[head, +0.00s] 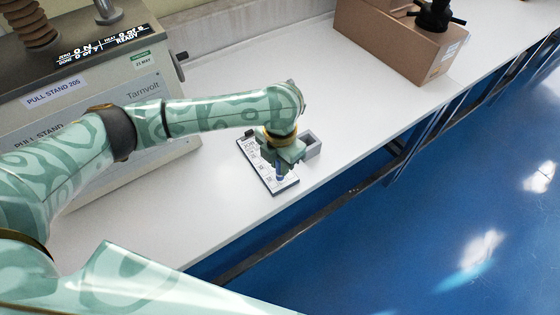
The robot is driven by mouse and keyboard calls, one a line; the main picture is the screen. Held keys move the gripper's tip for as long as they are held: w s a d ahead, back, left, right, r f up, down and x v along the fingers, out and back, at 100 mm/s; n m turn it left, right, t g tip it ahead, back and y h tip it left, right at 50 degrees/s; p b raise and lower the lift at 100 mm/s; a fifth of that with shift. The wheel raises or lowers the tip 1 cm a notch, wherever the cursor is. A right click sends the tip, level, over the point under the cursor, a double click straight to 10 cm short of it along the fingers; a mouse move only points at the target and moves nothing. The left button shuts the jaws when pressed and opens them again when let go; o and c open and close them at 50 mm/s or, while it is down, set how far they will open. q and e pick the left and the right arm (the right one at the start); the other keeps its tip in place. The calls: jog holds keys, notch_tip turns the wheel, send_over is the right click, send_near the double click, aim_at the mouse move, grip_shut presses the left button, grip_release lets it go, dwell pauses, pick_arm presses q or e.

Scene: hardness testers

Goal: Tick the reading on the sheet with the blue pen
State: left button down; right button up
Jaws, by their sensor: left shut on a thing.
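My left gripper (281,168) points down over the sheet and is shut on the blue pen (280,171). Only a short blue stretch of the pen shows below the fingers. The sheet (286,185) is white with dark printing, on a dark-edged board lying on the white bench near its front edge. My gripper and wrist hide part of the sheet. I cannot tell whether the pen tip touches the paper, and no tick mark can be made out. The pull stand's display (104,45) is lit, with small text that includes "READY". My right gripper is out of view.
A small grey open holder (312,146) stands just right of the sheet. The pull stand (70,90) fills the left of the bench. The bench between is clear.

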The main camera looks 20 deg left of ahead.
pick_arm(q)
jog(key=shift+p, duration=0.35)
dwell(0.3)
jog(key=shift+f, duration=0.1)
dwell(0.7)
jog(key=shift+d+p, duration=0.3)
jog(key=shift+p, duration=0.4)
dwell(0.4)
jog(key=shift+w+a+p, duration=0.1)
jog(key=shift+w+p, duration=0.2)
jog(key=shift+p, duration=0.35)
dwell(0.9)
jog(key=shift+w, duration=0.15)
dwell(0.5)
notch_tip(320, 180, up, 6)
jog(key=p, duration=0.6)
